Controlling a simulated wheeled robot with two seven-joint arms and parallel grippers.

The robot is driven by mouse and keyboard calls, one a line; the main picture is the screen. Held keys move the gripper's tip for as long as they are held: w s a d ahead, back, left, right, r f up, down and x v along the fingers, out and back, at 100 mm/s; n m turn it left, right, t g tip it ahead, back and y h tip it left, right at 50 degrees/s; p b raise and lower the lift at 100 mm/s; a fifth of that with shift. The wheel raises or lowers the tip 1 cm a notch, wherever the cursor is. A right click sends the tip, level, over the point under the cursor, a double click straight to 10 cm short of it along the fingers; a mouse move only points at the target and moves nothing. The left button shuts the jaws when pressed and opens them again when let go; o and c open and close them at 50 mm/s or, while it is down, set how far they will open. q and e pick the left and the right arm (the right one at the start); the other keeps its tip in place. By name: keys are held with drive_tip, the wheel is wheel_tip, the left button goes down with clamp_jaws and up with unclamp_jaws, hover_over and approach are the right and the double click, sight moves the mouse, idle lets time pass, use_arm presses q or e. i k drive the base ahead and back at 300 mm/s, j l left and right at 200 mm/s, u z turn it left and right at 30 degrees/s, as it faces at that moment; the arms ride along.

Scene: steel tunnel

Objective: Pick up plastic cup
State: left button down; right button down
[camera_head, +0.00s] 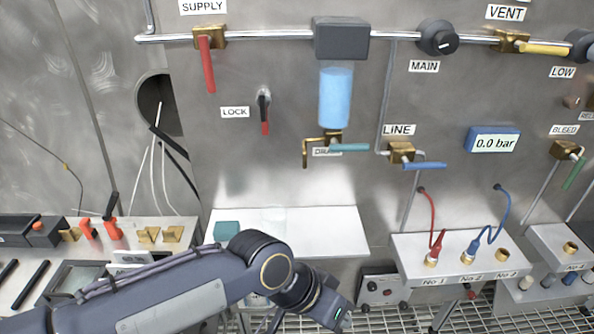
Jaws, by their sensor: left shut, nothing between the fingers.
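My left arm comes in from the lower left and passes in front of the shelf's lower edge. My left gripper (334,318) is at the bottom of the picture, below and to the right of the cup and apart from it. It is shut and empty; its fingertips are hard to make out. My right gripper is not in view.
A blue-filled cylinder (335,98) with a teal-handled drain valve (349,147) hangs above the shelf. A hose bracket (465,250) with red and blue leads juts out at right. A tool tray (200,232) is at left. The shelf's right half is clear.

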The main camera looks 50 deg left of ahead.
sight(273, 217)
drive_tip(key=u, duration=1.9)
drive_tip(key=i+j+z, duration=0.1)
drive_tip(key=j, duration=0.35)
drive_tip(key=i+j, duration=0.15)
drive_tip(key=j, duration=0.3)
drive_tip(key=i+j+z, duration=0.15)
drive_tip(key=j, duration=0.8)
drive_tip(key=i+z, duration=0.05)
